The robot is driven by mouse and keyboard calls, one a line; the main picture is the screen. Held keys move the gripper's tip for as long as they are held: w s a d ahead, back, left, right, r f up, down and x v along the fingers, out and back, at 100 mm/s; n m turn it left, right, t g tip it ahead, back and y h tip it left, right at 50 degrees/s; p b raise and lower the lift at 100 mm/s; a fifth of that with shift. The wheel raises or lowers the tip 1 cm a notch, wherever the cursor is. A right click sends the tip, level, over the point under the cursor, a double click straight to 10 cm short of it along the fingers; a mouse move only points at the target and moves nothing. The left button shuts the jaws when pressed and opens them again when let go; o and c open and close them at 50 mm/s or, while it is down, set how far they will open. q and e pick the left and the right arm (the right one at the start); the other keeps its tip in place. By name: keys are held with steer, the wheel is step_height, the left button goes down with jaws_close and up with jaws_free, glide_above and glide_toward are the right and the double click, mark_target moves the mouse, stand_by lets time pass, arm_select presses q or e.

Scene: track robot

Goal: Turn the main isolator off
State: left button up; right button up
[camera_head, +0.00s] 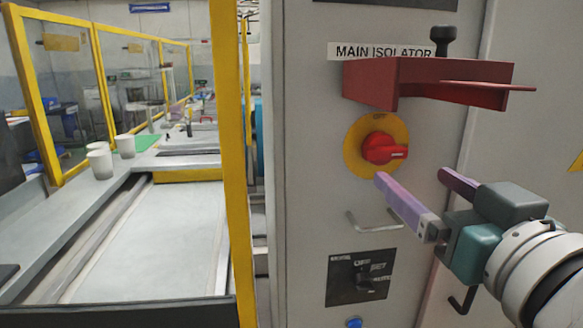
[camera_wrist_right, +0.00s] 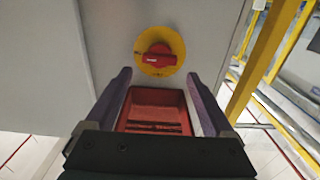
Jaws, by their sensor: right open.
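The main isolator (camera_head: 384,149) is a red rotary knob on a round yellow plate, on a grey cabinet front under a "MAIN ISOLATOR" label (camera_head: 381,51). Its grip lies roughly horizontal, pointing right in the head view; small lettering shows at the plate's top. My right gripper (camera_head: 412,178) is open and empty, its purple fingers below and right of the knob in the head view. In the right wrist view the knob (camera_wrist_right: 158,57) shows just beyond and between the fingertips (camera_wrist_right: 160,78), with no visible contact. My left gripper is not in view.
A red tray (camera_head: 372,83) juts out above the knob; it also shows between the fingers in the wrist view (camera_wrist_right: 155,105). A metal handle (camera_head: 372,226) and a black selector panel (camera_head: 361,278) sit below. A yellow post (camera_head: 232,160) stands left of the cabinet.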

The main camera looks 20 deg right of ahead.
mark_target(388, 156)
steer(key=p+x, duration=0.1)
steer(key=x, duration=0.8)
steer(key=shift+p, duration=0.4)
steer(key=shift+r, duration=0.1)
steer(key=c, duration=1)
steer(key=shift+c, duration=0.2)
